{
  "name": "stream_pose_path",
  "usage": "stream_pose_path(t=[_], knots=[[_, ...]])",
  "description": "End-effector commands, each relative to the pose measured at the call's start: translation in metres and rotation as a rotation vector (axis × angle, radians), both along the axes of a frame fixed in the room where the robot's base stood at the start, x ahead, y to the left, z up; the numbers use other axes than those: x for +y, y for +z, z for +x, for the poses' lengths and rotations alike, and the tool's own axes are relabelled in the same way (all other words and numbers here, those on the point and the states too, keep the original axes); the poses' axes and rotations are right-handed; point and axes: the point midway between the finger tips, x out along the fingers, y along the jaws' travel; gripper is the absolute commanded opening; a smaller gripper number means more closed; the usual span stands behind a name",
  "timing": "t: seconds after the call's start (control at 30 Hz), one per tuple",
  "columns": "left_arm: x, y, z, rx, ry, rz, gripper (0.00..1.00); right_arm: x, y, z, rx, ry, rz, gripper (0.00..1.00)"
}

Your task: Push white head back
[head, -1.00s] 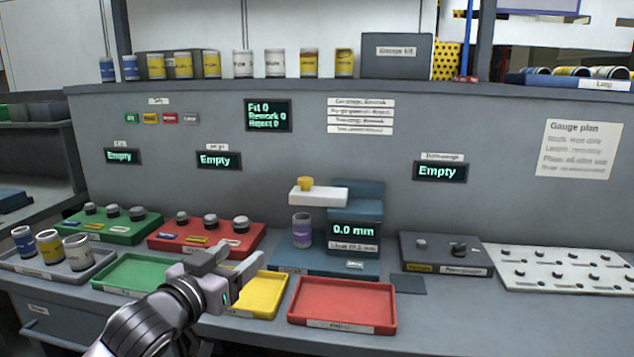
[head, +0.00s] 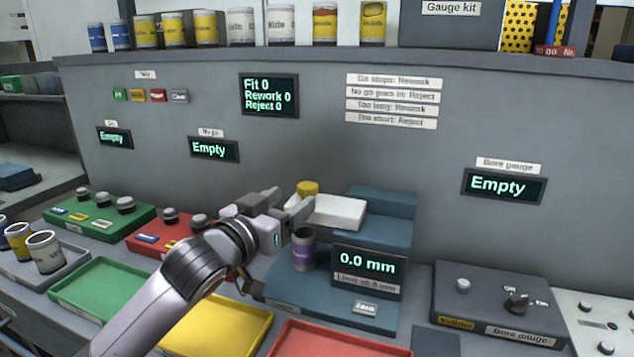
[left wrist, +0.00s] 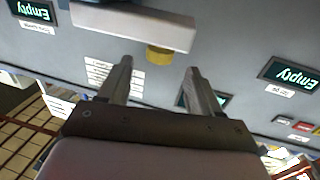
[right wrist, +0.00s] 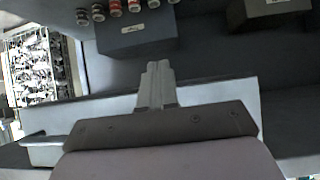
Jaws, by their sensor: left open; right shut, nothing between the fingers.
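The white head (head: 338,211) is a white block on the blue length gauge stand (head: 385,225), with a yellow knob (head: 308,188) at its left end. The gauge display (head: 367,262) reads 0.0 mm. A purple-banded cylinder (head: 303,250) stands upright on the gauge below the head's left end. My left gripper (head: 297,205) is open beside the head's left end; in the head view I cannot tell whether it touches. In the left wrist view, the white head (left wrist: 135,27) and yellow knob (left wrist: 159,54) lie ahead of the open fingers (left wrist: 160,80). My right gripper (right wrist: 157,80) is shut and empty, away from the gauge.
Green (head: 70,290), yellow (head: 250,325) and red (head: 330,345) trays lie along the front. A dark bore gauge box (head: 470,300) stands to the right. Plug boxes, green (head: 95,222) and red (head: 140,240), stand to the left. The grey back panel rises behind.

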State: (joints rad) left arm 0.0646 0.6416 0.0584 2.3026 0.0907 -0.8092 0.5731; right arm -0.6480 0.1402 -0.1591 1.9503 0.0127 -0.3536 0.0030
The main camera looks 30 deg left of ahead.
Motion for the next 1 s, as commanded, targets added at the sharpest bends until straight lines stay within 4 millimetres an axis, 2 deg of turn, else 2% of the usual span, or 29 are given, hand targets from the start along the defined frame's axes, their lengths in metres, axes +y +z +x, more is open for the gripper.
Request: stream_pose_path(t=[0.53,0.7,0.97,1.0], knots=[[0.002,0.001,0.061,-0.001,0.001,-0.001,0.64,0.000,0.006,-0.002,0.007,0.000,0.000,0.00],[0.003,0.000,0.069,0.000,0.001,0.000,0.64,0.000,0.006,-0.002,0.007,0.000,0.000,0.00],[0.003,0.000,0.070,0.000,0.000,0.000,0.64,0.000,0.007,-0.002,0.006,0.000,0.000,0.00],[0.003,0.000,0.070,0.000,0.000,0.000,0.57,0.000,0.007,-0.002,0.005,0.000,0.000,0.00]])
